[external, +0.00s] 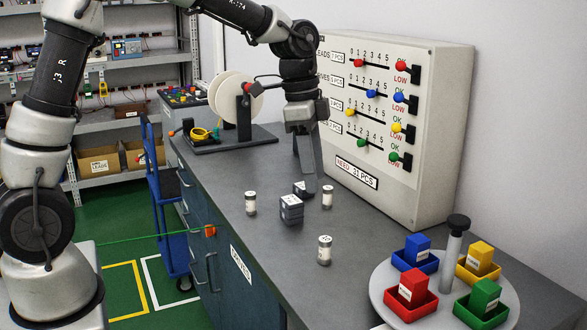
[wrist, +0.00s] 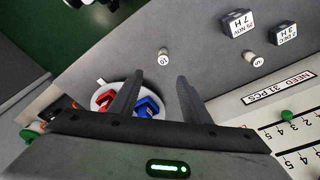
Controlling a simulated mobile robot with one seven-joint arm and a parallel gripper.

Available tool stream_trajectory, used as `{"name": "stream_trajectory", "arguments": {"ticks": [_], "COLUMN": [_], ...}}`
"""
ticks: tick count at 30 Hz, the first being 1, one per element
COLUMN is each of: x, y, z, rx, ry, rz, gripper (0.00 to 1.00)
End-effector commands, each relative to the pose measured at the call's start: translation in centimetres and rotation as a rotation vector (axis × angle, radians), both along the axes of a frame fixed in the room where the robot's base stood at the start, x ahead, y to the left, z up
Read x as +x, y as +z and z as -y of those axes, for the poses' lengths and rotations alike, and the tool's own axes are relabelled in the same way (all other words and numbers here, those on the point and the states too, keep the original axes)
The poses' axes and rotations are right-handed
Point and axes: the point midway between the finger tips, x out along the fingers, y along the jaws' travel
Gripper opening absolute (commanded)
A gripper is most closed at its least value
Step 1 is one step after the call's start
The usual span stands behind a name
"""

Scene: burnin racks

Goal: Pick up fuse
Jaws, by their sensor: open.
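Three small cylindrical fuses with pale bodies stand upright on the grey bench. In the external view one fuse (external: 324,250) is in front, one (external: 251,203) is to the left and one (external: 327,196) is behind, near the panel. My gripper (external: 308,188) is open and empty, pointing down above the bench beside the dark cubes. In the wrist view its fingers (wrist: 160,76) are spread, with one fuse (wrist: 163,57) showing just past the tips. Another fuse (wrist: 249,62) shows to the right, apart from the fingers.
Two dark date cubes (external: 291,209) stand among the fuses. A slider panel (external: 400,130) stands along the wall. A round tray (external: 389,312) with coloured bins and a post is at the front right. A reel stand (external: 230,140) is at the back. Bench between cubes and tray is mostly clear.

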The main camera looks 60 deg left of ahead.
Motion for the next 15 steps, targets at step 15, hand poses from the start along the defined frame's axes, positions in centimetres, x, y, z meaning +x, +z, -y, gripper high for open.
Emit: {"name": "stream_trajectory", "arguments": {"ticks": [15], "x": [1.9], "y": [-7.2], "z": [0.2], "rx": [-0.01], "ry": [-0.048], "rz": [-0.022], "gripper": [0.43]}}
